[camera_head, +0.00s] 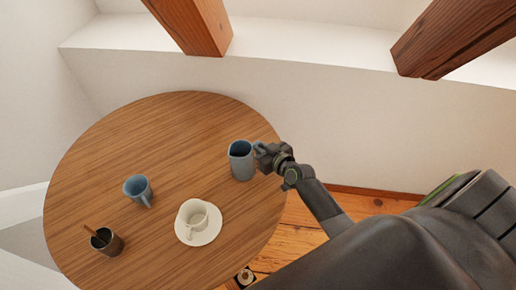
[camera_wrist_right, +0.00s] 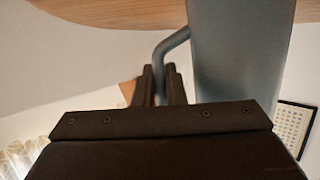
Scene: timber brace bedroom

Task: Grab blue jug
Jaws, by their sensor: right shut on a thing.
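The blue jug (camera_head: 241,162) stands upright near the right edge of the round wooden table. It is grey-blue, with its handle toward the right. My right gripper (camera_head: 264,157) reaches in from the right and is shut on the jug's handle. In the right wrist view the jug's body (camera_wrist_right: 238,50) fills the upper right, and its curved handle (camera_wrist_right: 172,42) runs down between the two dark fingers (camera_wrist_right: 160,84). The jug's base is outside the wrist view. My left gripper is not in view.
On the round table (camera_head: 160,130) are a blue mug (camera_head: 137,187), a white cup (camera_head: 194,214) on a saucer (camera_head: 206,235), and a dark cup (camera_head: 108,246) holding a stick-like item. The table's back half is clear. Timber braces (camera_head: 195,25) stand beyond it.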

